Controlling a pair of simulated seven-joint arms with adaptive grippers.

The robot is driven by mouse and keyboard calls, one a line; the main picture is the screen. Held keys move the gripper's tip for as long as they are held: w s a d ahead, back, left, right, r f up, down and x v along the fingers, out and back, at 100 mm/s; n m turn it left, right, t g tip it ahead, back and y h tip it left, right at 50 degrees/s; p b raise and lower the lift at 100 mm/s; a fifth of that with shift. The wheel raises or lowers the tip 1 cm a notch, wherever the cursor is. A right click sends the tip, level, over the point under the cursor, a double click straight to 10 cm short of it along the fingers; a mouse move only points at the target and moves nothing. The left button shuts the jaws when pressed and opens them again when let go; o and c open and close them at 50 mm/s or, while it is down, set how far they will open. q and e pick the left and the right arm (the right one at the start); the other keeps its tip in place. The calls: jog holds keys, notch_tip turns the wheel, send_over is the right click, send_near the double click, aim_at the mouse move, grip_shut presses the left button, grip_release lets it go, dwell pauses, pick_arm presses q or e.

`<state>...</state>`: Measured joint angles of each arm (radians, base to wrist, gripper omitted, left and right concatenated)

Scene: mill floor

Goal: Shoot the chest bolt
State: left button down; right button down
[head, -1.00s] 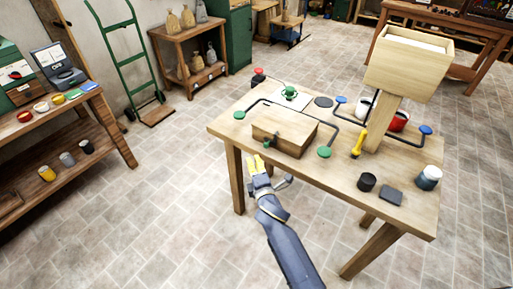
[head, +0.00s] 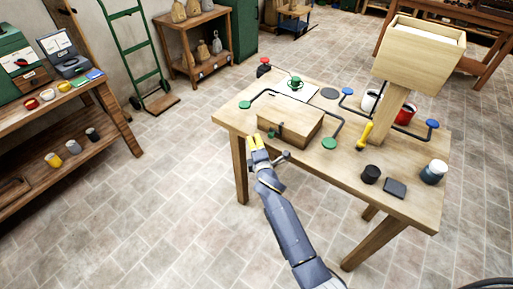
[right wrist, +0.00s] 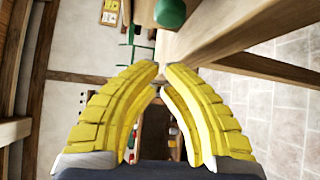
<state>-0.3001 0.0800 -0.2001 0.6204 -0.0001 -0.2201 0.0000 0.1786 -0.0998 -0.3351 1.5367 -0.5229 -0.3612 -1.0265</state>
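The wooden chest (head: 290,122) sits shut on the near left part of the table. My right gripper (head: 256,140) is below and left of the bolt, in front of the table's near edge, apart from the chest. Its yellow fingers show in the right wrist view (right wrist: 161,70) with a narrow gap between the tips and nothing held. A green knob (right wrist: 170,12) shows above the fingertips there. My left gripper is out of view.
The table (head: 335,172) also carries bent dark rods with green (head: 329,143) and blue (head: 433,124) knobs, a yellow-handled tool (head: 365,135), a black cup (head: 371,174), a dark block (head: 395,188) and a wooden hopper (head: 418,55). The floor left of the table is clear.

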aim_at(252, 135)
jog(key=w, duration=0.3)
jog(key=shift+w+a+f, duration=0.15)
jog(key=shift+a, duration=0.15)
jog(key=shift+s+d+r, duration=0.15)
jog(key=shift+s+d, duration=0.35)
jog(key=shift+d, duration=0.4)
jog(key=shift+s+d+r, duration=0.15)
jog(key=shift+s+d, duration=0.3)
jog(key=shift+d, duration=0.4)
